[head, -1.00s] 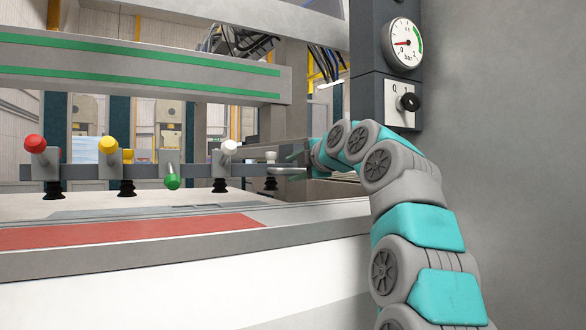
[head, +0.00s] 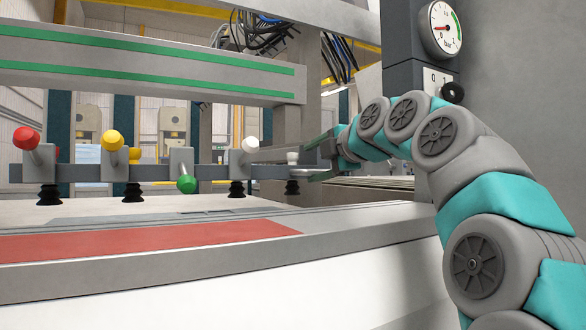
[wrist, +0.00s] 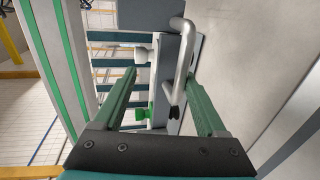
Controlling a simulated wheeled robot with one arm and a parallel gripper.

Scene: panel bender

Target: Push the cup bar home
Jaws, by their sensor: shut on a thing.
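The cup bar (head: 85,173) is a long grey horizontal bar with red, yellow, green and white knobs and black suction cups under it. It spans the machine above the bed in the head view. The green knob points down; the others point up. My gripper (head: 292,163) is at the bar's right end. In the wrist view its two green fingers (wrist: 165,82) stand on either side of a bent metal handle (wrist: 181,60) at the bar's end, shut on it. The exact finger contact is hard to see. The white knob (wrist: 141,54) and green knob (wrist: 140,114) also show there.
The bed with a red strip (head: 140,240) lies below the bar. A beam with green stripes (head: 150,70) runs above it. At right stand a post with a pressure gauge (head: 446,27), a black selector knob (head: 453,93), and a plain grey wall (head: 530,100).

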